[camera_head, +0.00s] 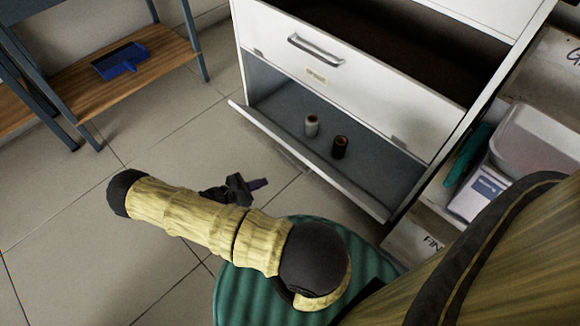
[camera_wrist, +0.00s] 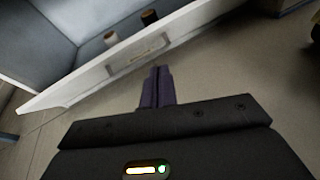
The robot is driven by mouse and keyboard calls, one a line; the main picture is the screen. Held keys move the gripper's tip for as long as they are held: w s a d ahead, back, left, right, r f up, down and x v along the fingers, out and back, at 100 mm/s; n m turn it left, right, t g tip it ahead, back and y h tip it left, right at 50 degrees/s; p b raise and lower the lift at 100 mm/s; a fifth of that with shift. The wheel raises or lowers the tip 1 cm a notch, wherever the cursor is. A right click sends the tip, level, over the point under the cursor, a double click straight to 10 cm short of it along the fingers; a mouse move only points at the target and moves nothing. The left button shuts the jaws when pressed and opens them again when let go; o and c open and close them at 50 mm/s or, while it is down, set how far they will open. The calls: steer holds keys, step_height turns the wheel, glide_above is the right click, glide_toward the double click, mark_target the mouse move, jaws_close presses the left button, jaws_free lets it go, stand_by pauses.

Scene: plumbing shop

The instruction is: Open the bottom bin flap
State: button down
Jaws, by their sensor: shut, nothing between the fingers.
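The bottom bin flap (camera_head: 310,163) of the white cabinet is hinged down and stands open, and the grey inside of the bin shows behind it. In the wrist view the flap (camera_wrist: 95,82) runs diagonally across the upper left, with its label holder or handle on the outer face. A pale spool (camera_head: 311,126) and a dark spool (camera_head: 340,147) stand upright inside the bin. My gripper (camera_head: 258,184) is outside, in front of the flap, low over the floor. In the wrist view its fingers (camera_wrist: 157,75) are together and empty, pointing at the flap; whether they touch it I cannot tell.
A shelf with a clear tub (camera_head: 535,140) stands close on the right. A wooden bench with a blue dustpan (camera_head: 120,60) is at upper left. The tiled floor between is clear.

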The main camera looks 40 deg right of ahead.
step_height(320, 180, down, 6)
steer(key=d+n+t+h+b, duration=0.1)
steer(key=d+n+t+h, duration=0.1)
steer(key=n+t, duration=0.1)
steer(key=shift+w+d+f+n+t+h, duration=0.2)
steer(key=shift+w+n+t+h, duration=0.15)
steer(key=shift+n, duration=0.35)
steer(key=shift+d+b, duration=0.1)
steer(key=shift+b, duration=0.2)
steer(key=b, duration=0.5)
glide_toward(302, 160)
steer(key=w+d+f, duration=0.3)
steer(key=f, duration=0.2)
steer(key=d+r+b, duration=0.1)
steer(key=d+r, duration=0.2)
steer(key=shift+w+r, duration=0.15)
steer(key=shift+w, duration=0.05)
